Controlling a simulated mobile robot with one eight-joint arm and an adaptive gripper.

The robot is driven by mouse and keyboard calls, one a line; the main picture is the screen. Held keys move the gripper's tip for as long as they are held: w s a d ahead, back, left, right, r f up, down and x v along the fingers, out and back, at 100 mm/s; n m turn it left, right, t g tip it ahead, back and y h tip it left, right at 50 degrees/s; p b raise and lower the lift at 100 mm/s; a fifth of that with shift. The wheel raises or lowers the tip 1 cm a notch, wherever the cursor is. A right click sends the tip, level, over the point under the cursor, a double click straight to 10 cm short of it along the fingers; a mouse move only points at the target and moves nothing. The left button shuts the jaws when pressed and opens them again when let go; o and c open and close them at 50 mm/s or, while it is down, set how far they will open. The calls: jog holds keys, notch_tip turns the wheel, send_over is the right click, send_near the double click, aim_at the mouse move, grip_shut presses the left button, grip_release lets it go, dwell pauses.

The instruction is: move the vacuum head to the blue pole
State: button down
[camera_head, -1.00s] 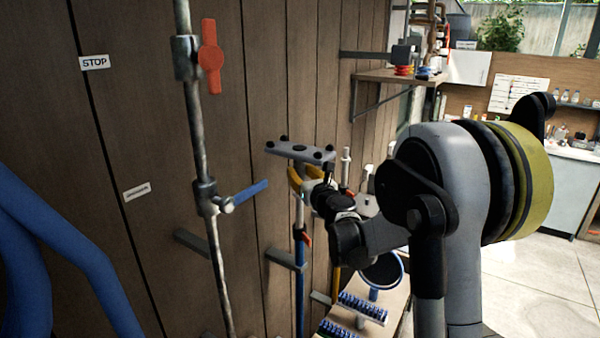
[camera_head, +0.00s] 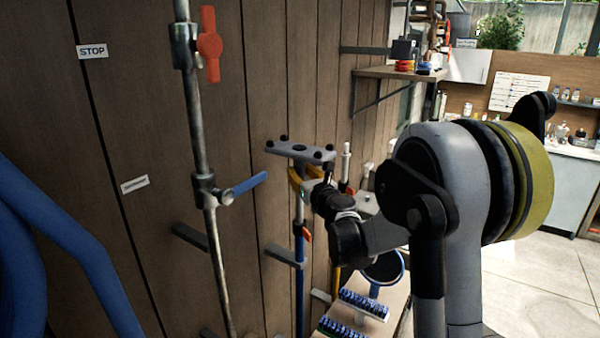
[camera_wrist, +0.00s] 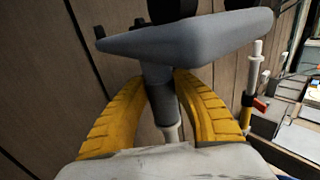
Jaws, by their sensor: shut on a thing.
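The vacuum head (camera_head: 300,151) is a grey plate with black wheels, held roughly level in front of the wooden wall. In the wrist view its underside (camera_wrist: 190,38) and short neck fill the upper middle. My gripper (camera_wrist: 163,84) has yellow fingers shut around the neck; in the head view the fingers (camera_head: 301,180) are partly hidden by the head and wrist. The blue pole (camera_head: 299,270) stands upright below the head, with an orange clip. In the wrist view a white tube end (camera_wrist: 170,132) shows under the neck, apparently in line; whether they touch is unclear.
A second, yellow pole with a white top (camera_head: 346,160) stands close on the right. A metal pipe with a blue lever (camera_head: 249,184) and red valve handle (camera_head: 209,45) runs on the left. Blue brushes (camera_head: 364,304) lie on a low shelf. Open floor lies right.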

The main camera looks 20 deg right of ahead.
dwell(0.4)
jog(key=c, duration=0.5)
grip_release()
jog(key=s, duration=1.1)
jog(key=shift+a, duration=0.25)
dwell(0.4)
jog(key=shift+b, duration=0.3)
